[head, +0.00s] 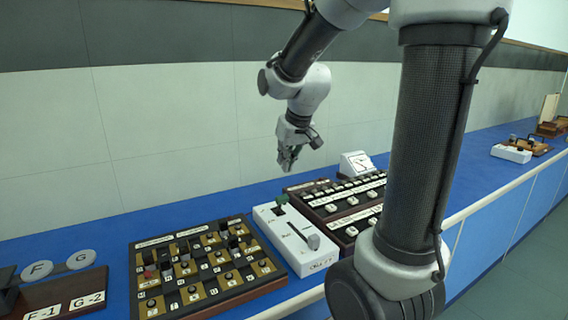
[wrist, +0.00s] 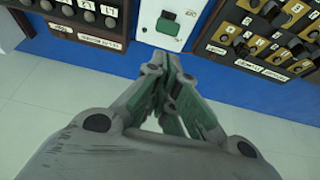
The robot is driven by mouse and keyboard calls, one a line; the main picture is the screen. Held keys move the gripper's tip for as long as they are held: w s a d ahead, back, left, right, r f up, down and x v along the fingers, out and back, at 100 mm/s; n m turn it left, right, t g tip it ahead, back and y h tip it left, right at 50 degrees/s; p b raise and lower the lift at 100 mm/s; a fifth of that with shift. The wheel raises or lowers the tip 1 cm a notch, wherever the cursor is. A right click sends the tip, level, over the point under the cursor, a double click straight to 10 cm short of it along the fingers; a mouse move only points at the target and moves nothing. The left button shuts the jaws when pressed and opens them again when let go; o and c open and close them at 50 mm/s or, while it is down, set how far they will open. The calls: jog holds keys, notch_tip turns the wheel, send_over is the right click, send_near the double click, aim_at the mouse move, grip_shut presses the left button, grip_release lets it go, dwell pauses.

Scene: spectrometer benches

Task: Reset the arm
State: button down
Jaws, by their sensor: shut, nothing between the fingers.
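My gripper (head: 287,160) hangs from my raised arm above the blue bench, in front of the pale wall panels. It also shows in the wrist view (wrist: 170,62), with its fingertips together and nothing between them. A white box (head: 295,240) with a slot, a grey knob and a green block-shaped part (head: 281,201) lies on the bench below the gripper. In the wrist view the green part (wrist: 167,22) is just beyond the fingertips, apart from them.
A dark board with gold squares and several knobs (head: 205,270) lies left of the white box. A dark panel of white buttons (head: 335,205) lies right of it. A small gauge (head: 357,164) stands behind. Labelled F and G discs (head: 80,259) are at far left.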

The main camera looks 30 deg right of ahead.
dwell(0.3)
jog(key=s+r, duration=0.1)
jog(key=s, duration=1)
jog(key=s+a+r, duration=0.1)
jog(key=s+r, duration=0.1)
jog(key=s, duration=0.9)
jog(key=shift+a+g, duration=0.3)
